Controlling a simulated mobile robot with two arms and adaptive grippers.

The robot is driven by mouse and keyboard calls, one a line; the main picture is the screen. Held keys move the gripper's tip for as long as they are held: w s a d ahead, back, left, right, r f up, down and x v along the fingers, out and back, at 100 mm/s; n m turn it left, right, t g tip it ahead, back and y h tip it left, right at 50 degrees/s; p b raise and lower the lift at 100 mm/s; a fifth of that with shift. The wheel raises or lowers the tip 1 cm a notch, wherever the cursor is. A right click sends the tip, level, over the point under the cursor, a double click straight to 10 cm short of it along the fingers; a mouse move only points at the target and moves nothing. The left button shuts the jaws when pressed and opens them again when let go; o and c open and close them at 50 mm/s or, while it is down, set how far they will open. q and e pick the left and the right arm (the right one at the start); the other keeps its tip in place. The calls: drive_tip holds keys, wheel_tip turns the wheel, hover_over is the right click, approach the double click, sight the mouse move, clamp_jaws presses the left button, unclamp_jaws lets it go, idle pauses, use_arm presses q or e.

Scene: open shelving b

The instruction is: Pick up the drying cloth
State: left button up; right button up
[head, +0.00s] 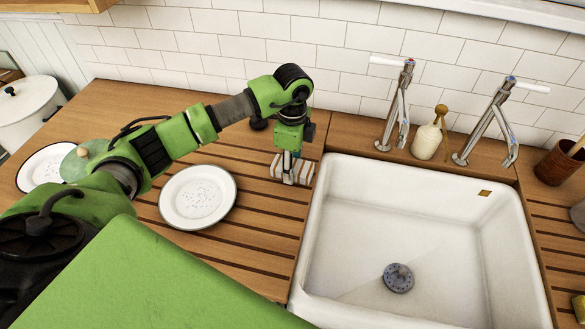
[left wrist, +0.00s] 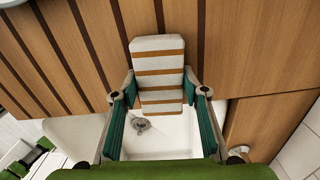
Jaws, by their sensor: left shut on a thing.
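The drying cloth (head: 304,172) is a small folded white cloth with brown stripes. In the head view it is at the wooden drainboard (head: 262,225), close to the sink's left rim. My left gripper (head: 288,177) points down at it and is shut on it. In the left wrist view the cloth (left wrist: 158,62) sits between the two green fingers of my left gripper (left wrist: 158,92), which press on its sides. I cannot tell whether it is clear of the wood. My right gripper is not in view.
A white sink (head: 350,260) lies right of the cloth, with two taps (head: 398,105) (head: 488,120) and a soap bottle (head: 427,142) behind it. A white plate (head: 197,196) is left of the cloth. A brown pot (head: 560,162) stands far right. A tiled wall closes the back.

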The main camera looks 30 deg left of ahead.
use_arm(q)
drive_tip(key=shift+r, duration=0.1)
drive_tip(key=shift+r+b, duration=0.6)
drive_tip(key=s+a+r+b, duration=0.1)
drive_tip(key=s+r+b, duration=0.2)
drive_tip(key=s+r, duration=0.8)
drive_tip(key=s, duration=0.3)
drive_tip(key=shift+r+b, duration=0.3)
drive_tip(key=shift+b, duration=0.1)
drive_tip(key=o, duration=0.5)
drive_tip(key=c, duration=0.4)
drive_tip(key=shift+w+a, duration=0.1)
